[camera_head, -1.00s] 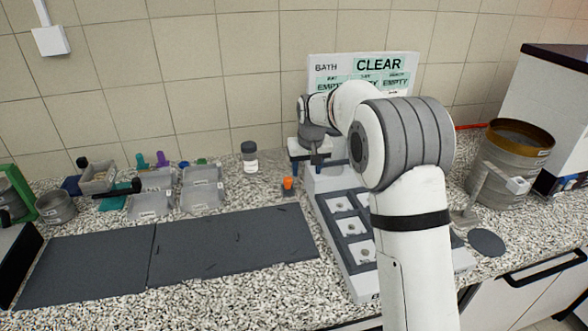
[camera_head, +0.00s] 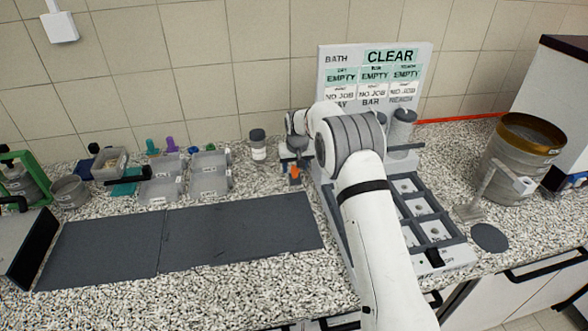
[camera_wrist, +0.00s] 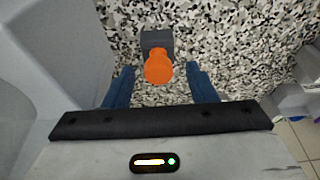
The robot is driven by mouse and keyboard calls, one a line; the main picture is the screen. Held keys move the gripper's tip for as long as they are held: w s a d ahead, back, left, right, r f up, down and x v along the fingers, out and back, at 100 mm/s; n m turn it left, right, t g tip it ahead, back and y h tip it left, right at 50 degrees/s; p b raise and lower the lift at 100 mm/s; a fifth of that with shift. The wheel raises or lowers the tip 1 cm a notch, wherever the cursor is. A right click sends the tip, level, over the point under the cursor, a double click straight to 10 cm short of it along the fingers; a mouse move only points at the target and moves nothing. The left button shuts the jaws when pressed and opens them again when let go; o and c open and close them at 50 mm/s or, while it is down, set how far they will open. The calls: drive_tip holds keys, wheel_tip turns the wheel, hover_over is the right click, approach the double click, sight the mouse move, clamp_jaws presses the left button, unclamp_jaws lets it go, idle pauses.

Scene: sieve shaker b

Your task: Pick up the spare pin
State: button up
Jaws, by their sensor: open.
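The spare pin (camera_wrist: 158,68) has an orange knob. It stands in a small dark grey holder (camera_wrist: 157,38) on the speckled counter. In the head view the orange knob (camera_head: 295,171) shows just below my gripper (camera_head: 295,160), partly hidden by it. In the wrist view my gripper (camera_wrist: 160,88) is open, with one blue finger to the left and one to the right of the orange knob. The knob lies between and slightly ahead of the fingers, and I see no contact. The pin's lower part is hidden under the knob.
The grey bath unit (camera_head: 443,258) with white square wells stands close to the right. A lidded jar (camera_head: 258,148) stands behind left. Dark mats (camera_head: 240,232) lie to the left, with clear trays (camera_head: 210,175) behind them. A sieve stack (camera_head: 515,165) is far right.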

drive_tip(key=shift+w+f, duration=0.15)
drive_tip(key=shift+f, duration=0.25)
drive_tip(key=c, duration=0.9)
drive_tip(key=shift+r, duration=0.15)
